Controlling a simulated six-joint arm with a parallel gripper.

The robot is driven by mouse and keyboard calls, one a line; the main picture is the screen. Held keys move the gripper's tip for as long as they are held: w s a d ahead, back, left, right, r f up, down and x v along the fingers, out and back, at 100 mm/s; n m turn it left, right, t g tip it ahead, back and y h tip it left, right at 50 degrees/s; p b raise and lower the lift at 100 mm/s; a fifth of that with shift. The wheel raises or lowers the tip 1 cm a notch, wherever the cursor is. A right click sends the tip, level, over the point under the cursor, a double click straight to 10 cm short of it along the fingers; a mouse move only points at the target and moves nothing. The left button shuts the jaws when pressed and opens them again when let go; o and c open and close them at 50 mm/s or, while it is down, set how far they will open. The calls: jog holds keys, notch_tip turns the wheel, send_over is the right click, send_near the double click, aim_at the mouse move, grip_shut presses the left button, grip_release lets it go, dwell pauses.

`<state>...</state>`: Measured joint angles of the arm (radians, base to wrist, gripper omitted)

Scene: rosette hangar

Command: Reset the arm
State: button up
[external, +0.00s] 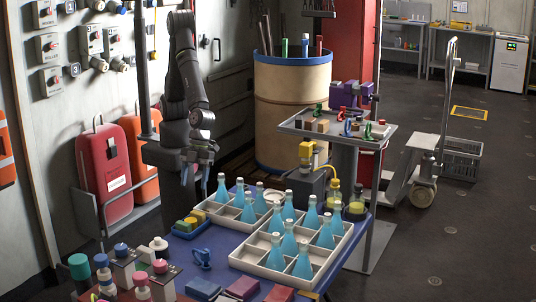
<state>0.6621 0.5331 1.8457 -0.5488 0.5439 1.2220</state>
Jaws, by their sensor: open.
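My gripper (194,184) hangs from my dark arm at the left of the external view, pointing down. Its two fingers are apart and I see nothing between them. It is near the back left edge of the blue table (222,252), close to the rear white tray (222,213). The arm is folded, with its elbow high and its forearm coming down toward the table. The exact height of the fingertips over the table is hard to tell.
Blue flasks stand in the rear tray and the front white tray (262,268). Red cases (105,170) stand left, a barrel (291,110) behind, a cluttered side stand (337,131) right.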

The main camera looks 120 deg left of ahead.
aim_at(189, 221)
jog(key=shift+f, duration=0.1)
jog(key=x, duration=1.1)
jog(key=shift+f, duration=0.25)
jog(key=shift+d+f, duration=0.15)
jog(key=shift+f, duration=0.3)
jog(key=shift+o, duration=0.5)
